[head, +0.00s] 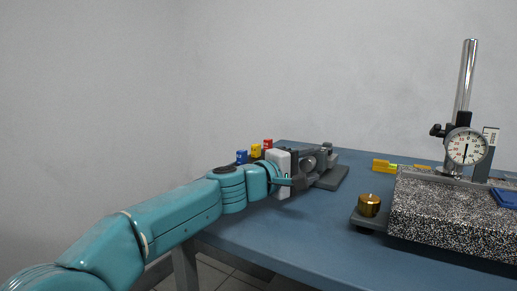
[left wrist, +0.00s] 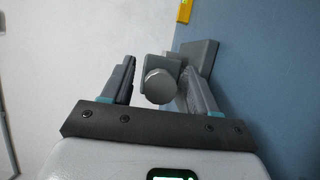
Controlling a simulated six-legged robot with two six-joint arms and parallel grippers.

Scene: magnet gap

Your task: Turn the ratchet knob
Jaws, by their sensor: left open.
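The ratchet knob (left wrist: 159,87) is a round grey end, facing the camera between my left gripper's fingers in the left wrist view. It belongs to a grey device on a dark base (head: 333,178) at the table's left side in the head view. My left gripper (head: 308,167) is open, with one finger on each side of the knob; it also shows in the left wrist view (left wrist: 157,78). A gap shows on the left of the knob; on the right the finger is close, and I cannot tell if it touches. My right gripper is out of view.
A brass cylinder (head: 369,205) sits left of a speckled granite plate (head: 450,215) bearing a dial gauge (head: 466,147). The blue tabletop (head: 290,235) is clear in front.

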